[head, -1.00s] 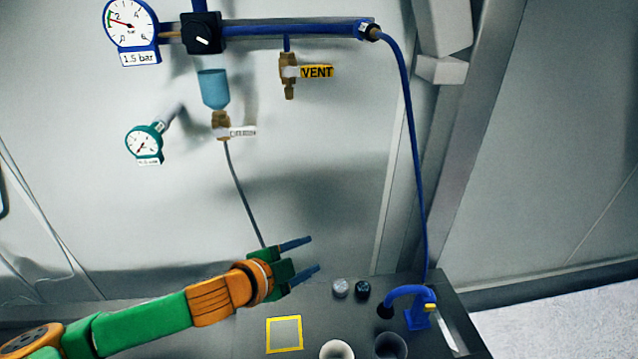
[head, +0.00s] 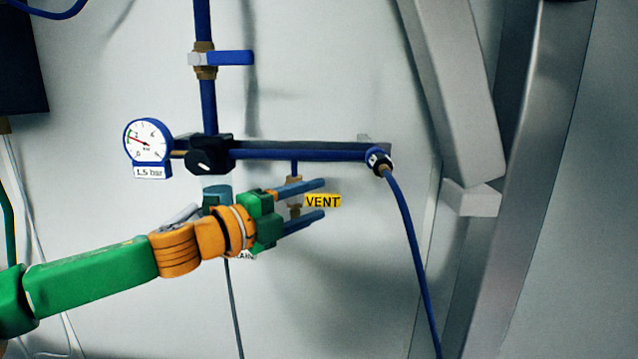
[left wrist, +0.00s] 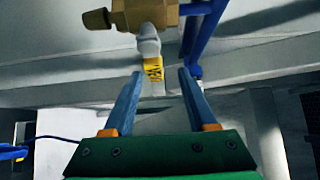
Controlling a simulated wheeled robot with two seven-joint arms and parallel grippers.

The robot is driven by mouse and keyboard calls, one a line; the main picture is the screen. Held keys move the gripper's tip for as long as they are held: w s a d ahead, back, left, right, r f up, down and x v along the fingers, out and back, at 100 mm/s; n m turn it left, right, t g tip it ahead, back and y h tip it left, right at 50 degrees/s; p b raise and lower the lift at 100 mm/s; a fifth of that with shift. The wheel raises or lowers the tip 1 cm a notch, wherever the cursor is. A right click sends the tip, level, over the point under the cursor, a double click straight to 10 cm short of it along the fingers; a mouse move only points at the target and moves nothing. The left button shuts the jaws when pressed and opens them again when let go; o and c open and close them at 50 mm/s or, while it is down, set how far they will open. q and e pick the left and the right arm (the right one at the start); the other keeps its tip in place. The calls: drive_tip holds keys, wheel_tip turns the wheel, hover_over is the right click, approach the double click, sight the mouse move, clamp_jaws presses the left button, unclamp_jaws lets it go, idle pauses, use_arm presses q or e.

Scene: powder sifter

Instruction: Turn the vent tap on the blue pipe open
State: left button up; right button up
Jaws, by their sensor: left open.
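The vent tap has a brass body (head: 294,184) hanging under the horizontal blue pipe (head: 300,154). Its lever points right and carries a yellow VENT tag (head: 323,201). My left gripper (head: 312,200) is open, with one finger above the tag and one below it in the head view, partly covering the tap. In the left wrist view the brass body (left wrist: 152,13) is at the top, and the grey lever with its yellow tag (left wrist: 153,68) lies between the tips of my left gripper (left wrist: 160,76). I see no finger pressing on the lever. My right gripper is out of view.
A gauge (head: 148,140) marked 1.5 bar and a black knob (head: 209,155) sit left on the pipe. A blue-handled valve (head: 233,58) is above. A blue hose (head: 405,240) hangs at the right, beside a grey metal post (head: 490,200). The wall below the tap is clear.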

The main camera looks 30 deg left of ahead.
sight(320, 201)
use_arm(q)
drive_tip(key=x, duration=0.2)
drive_tip(key=p+x, duration=0.1)
drive_tip(key=x, duration=0.1)
drive_tip(key=shift+a+f, duration=0.1)
drive_tip(key=shift+f, duration=0.2)
drive_tip(key=shift+w+f, duration=0.15)
drive_tip(key=shift+w, duration=0.1)
drive_tip(key=shift+s, duration=0.4)
drive_tip(key=shift+c, duration=0.2)
drive_tip(key=shift+s+a, duration=0.1)
drive_tip(key=shift+s, duration=0.2)
drive_tip(key=c, duration=0.4)
drive_tip(key=shift+r, duration=0.25)
clamp_jaws()
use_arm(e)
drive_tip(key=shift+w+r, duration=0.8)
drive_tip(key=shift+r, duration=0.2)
use_arm(q)
drive_tip(key=shift+r, duration=0.15)
